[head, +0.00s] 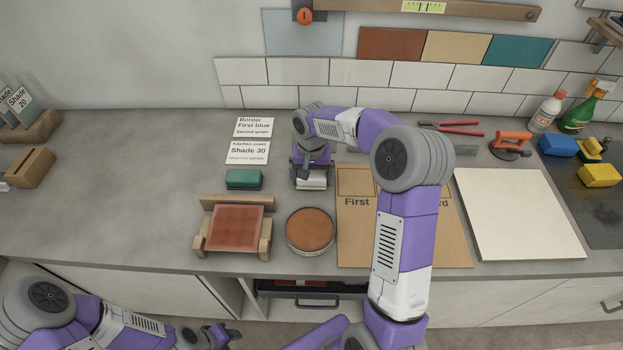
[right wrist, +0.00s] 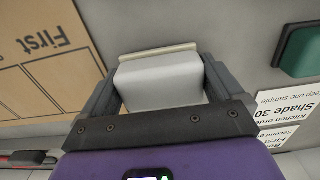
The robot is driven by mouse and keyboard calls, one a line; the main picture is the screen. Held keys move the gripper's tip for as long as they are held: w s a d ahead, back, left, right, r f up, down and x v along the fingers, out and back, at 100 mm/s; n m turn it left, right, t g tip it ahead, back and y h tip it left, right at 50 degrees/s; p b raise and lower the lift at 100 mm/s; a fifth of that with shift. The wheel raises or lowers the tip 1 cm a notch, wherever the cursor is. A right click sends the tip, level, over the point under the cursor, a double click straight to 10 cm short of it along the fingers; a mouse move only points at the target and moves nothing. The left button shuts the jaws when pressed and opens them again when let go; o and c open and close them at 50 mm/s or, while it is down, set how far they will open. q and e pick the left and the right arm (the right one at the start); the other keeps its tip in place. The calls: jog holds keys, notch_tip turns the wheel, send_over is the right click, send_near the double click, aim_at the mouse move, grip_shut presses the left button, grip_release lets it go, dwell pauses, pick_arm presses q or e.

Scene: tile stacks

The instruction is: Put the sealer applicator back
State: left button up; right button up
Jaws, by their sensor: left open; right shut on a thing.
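The sealer applicator appears to be the white block with a thin beige edge (right wrist: 160,78) in the right wrist view. My right gripper (right wrist: 158,88) is shut on it, one finger on each side. In the head view the white block (head: 312,182) shows below my right gripper (head: 312,170), over the counter between the green block and the brown board. I cannot tell whether it touches the counter. My left gripper (head: 217,336) is open and empty, low in front of the counter.
A green block (head: 243,179) and two label cards (head: 248,152) lie to the left. A reddish tile in a wooden holder (head: 236,228) and a round brown-topped tin (head: 310,231) stand in front. The brown board marked First (head: 357,235) lies right, partly behind my right arm.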

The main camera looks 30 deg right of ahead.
aim_at(312, 174)
jog(key=shift+f, duration=0.4)
jog(key=shift+f, duration=0.15)
jog(key=o, duration=0.9)
jog(key=shift+r, duration=0.45)
notch_tip(312, 174, up, 12)
jog(key=p, duration=0.2)
jog(key=shift+f+p, duration=0.25)
jog(key=shift+p, duration=0.05)
